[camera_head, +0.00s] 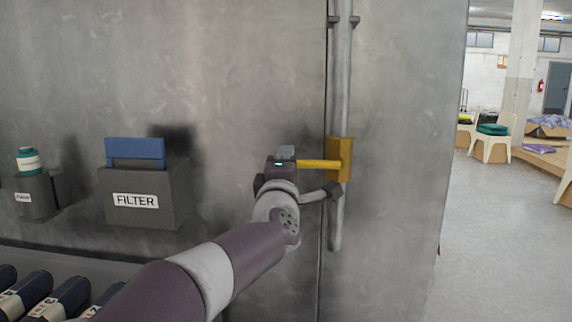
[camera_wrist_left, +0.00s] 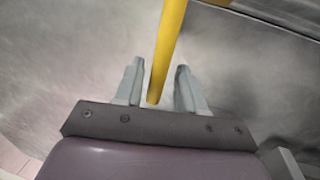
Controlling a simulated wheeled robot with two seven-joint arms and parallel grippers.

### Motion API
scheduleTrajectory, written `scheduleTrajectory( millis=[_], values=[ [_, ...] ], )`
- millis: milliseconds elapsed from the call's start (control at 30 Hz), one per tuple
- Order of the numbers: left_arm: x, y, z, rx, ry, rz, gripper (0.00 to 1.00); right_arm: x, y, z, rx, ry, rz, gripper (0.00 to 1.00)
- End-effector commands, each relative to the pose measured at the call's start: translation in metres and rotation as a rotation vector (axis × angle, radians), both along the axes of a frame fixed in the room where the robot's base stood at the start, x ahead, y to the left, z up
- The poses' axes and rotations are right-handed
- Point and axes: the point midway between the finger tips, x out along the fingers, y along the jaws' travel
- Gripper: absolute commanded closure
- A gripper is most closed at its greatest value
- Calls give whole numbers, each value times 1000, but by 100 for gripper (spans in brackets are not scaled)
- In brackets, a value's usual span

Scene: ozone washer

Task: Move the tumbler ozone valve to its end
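The tumbler ozone valve is a yellow block (camera_head: 341,158) on a vertical grey pipe in the head view. Its yellow lever (camera_head: 318,164) points left, about level. My left gripper (camera_head: 285,153) is at the lever's free end, in front of the grey wall. In the left wrist view the lever (camera_wrist_left: 169,45) runs down between the two grey fingers of my left gripper (camera_wrist_left: 160,68). The fingers are apart, with a gap on each side of the lever. My right gripper is in neither view.
The vertical pipe (camera_head: 336,225) runs along the grey wall (camera_head: 235,70). A grey FILTER box (camera_head: 140,185) with a blue top and a holder (camera_head: 36,197) with a green-and-white bottle are on the left. Dark cylinders (camera_head: 60,297) lie at lower left. Open floor (camera_head: 500,240) is at right.

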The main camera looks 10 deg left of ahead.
Motion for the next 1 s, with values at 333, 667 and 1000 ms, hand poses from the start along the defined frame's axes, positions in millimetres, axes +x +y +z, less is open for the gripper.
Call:
scheduleTrajectory(
  millis=[333, 667, 1000],
  values=[
    [-10, 0, -2, 1, -2, -1, 61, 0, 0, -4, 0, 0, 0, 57],
    [-89, -1, -17, 1, -3, -4, 61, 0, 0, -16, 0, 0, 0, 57],
    [-125, -1, -25, 0, 0, 0, 61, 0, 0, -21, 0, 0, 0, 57]
  ],
)
